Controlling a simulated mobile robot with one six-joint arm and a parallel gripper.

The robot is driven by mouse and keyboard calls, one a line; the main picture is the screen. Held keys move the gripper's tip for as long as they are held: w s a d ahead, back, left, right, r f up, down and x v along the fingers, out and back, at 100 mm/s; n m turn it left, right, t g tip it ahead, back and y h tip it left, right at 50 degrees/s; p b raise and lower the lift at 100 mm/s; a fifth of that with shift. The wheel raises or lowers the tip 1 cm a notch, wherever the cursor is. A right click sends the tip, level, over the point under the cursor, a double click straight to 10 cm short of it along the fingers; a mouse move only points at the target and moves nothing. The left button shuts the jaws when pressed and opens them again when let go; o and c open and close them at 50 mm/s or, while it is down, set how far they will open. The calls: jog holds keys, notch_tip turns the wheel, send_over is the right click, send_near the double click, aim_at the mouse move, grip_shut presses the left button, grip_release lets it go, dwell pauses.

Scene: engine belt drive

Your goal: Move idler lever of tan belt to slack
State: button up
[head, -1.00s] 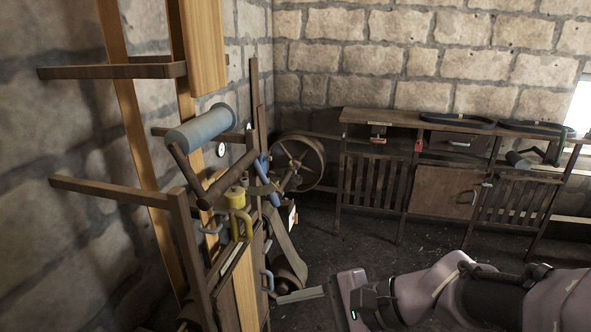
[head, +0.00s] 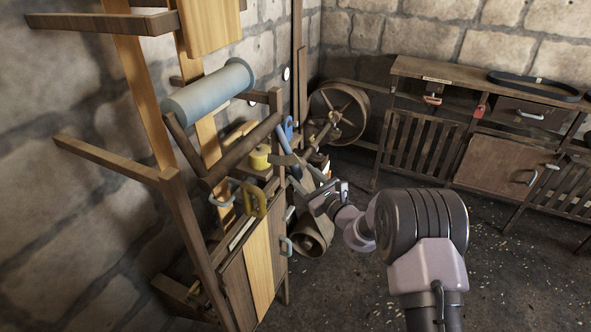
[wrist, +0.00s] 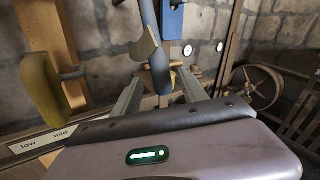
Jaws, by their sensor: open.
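My gripper (head: 328,192) is open beside the right side of the wooden frame. In the wrist view its two fingers (wrist: 158,90) point at a blue-grey lever-like bar (wrist: 160,74), which shows between them; I cannot tell whether they touch it. A blue part (head: 288,128) stands upright there in the head view. Light tan belt-like strips (head: 136,85) run down the frame, and one shows at the left of the wrist view (wrist: 47,35). A yellow handle (head: 257,197) is left of my gripper and also in the wrist view (wrist: 45,88). No label reading slack is legible.
A pale blue roller (head: 210,90) and dark wooden bars jut from the frame. A spoked wheel (head: 338,113) stands behind. A label strip reading "low" and "mid" (wrist: 42,143) lies at lower left.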

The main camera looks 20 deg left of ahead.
aim_at(299, 172)
jog(key=x, duration=0.5)
jog(key=shift+d, duration=0.1)
grip_shut()
jog(key=shift+f, duration=0.1)
dwell(1.1)
